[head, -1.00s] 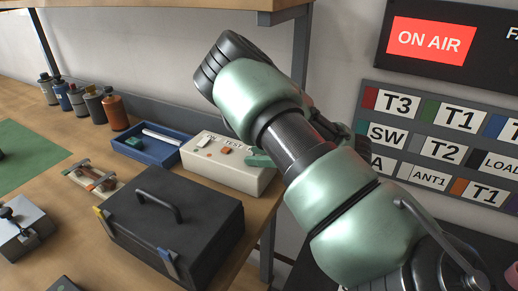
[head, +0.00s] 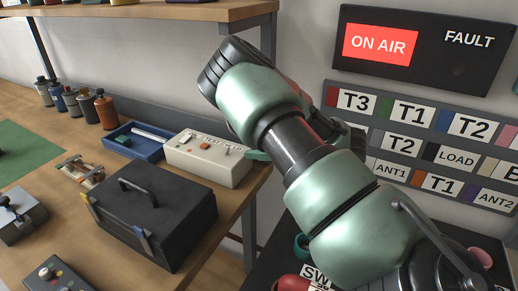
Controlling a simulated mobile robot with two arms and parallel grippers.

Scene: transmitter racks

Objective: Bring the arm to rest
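My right arm (head: 330,190) fills the middle of the head view, bent, with green shells and dark joints. Its elbow-like end points up and left, in front of the wall. My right gripper (head: 258,156) is mostly hidden behind this arm. My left gripper is not in view.
On the wooden bench stand a black case (head: 150,210), a blue tray (head: 135,141) and several bottles (head: 104,110). A label board (head: 430,125) and an ON AIR sign (head: 380,44) are on the wall. A red item (head: 290,283) lies on the dark surface below my arm.

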